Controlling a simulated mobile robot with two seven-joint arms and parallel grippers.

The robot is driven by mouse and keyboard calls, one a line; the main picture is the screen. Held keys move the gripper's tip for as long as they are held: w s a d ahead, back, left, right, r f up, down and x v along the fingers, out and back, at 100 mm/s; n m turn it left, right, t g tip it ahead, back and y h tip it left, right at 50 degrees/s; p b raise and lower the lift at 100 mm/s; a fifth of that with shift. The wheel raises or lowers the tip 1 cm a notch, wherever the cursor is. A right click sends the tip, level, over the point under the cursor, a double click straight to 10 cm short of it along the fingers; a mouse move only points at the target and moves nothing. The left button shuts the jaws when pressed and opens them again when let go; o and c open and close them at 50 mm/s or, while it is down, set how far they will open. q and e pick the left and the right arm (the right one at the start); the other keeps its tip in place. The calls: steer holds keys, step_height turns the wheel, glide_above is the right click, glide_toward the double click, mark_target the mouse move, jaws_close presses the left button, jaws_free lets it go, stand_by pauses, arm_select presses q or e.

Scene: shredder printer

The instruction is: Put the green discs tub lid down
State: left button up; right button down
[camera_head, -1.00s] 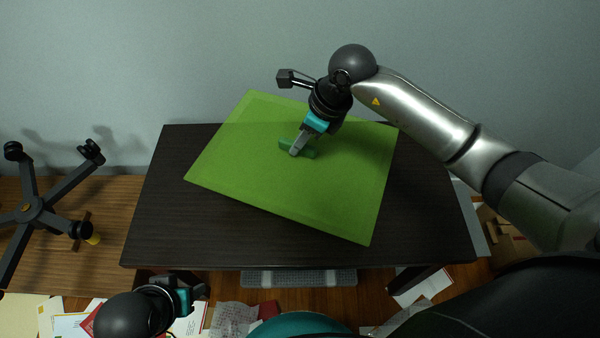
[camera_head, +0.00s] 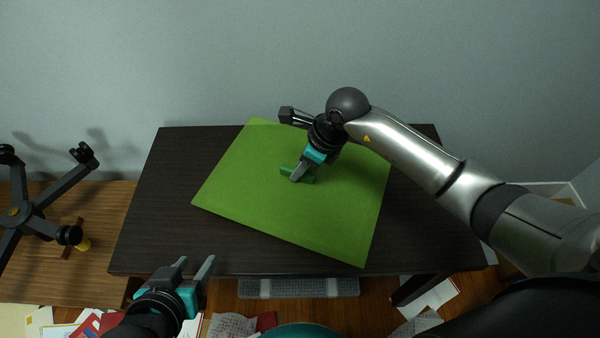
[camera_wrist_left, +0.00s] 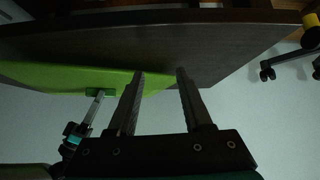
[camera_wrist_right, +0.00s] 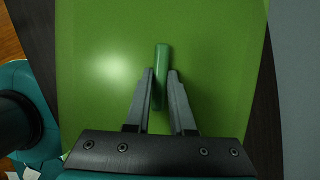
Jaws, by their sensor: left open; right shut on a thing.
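The green discs tub lid (camera_head: 240,190) is a large flat light-green square over the dark table, turned at an angle, with a darker green bar handle (camera_head: 311,177) in its middle. It fills much of the right wrist view (camera_wrist_right: 100,60), where the handle (camera_wrist_right: 161,60) stands between the fingers. My right gripper (camera_head: 296,176) is shut on that handle from above. My left gripper (camera_head: 196,265) is open and empty at the table's front left edge. The lid also shows in the left wrist view (camera_wrist_left: 60,77). Whether the lid touches the tabletop is hard to tell.
The dark table (camera_head: 160,200) has bare top to the left of the lid and a strip at the right. Papers (camera_head: 232,325) lie scattered on the floor in front, and a grey wall is behind.

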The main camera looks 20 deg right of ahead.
arm_select(q)
steer(key=shift+w+d+r+t+h, duration=0.1)
steer(key=shift+w+d+t+h, duration=0.3)
steer(key=shift+w+d+t, duration=0.25)
arm_select(e)
steer(key=shift+f, duration=0.75)
arm_select(q)
steer(key=shift+s+d, duration=0.1)
steer(key=shift+s, duration=0.05)
steer(key=shift+d+b, duration=0.15)
steer(key=shift+b, duration=0.15)
arm_select(e)
steer(key=shift+f, duration=0.1)
steer(key=c, duration=0.8)
jaws_free()
steer(key=shift+o, duration=0.2)
